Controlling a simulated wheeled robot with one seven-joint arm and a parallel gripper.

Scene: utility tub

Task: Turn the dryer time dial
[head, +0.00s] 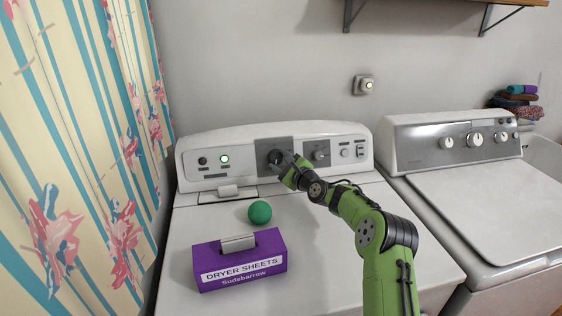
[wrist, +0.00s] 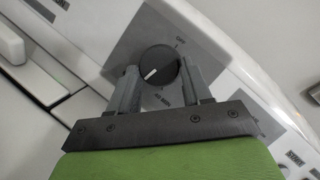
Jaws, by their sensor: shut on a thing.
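The dryer (head: 330,205) stands in the middle of the head view with a raised control panel at its back. In the wrist view the pointer aims toward the lower left. My gripper (wrist: 157,80) has one finger on each side of the dial and is shut on it. In the head view my gripper (head: 283,161) covers most of the dial.
A purple dryer sheets box (head: 239,261) and a green ball (head: 260,212) sit on the dryer top, left of my arm. A second knob (head: 320,154) is right of the dial. A washer (head: 480,180) stands at the right, a striped curtain (head: 80,150) at the left.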

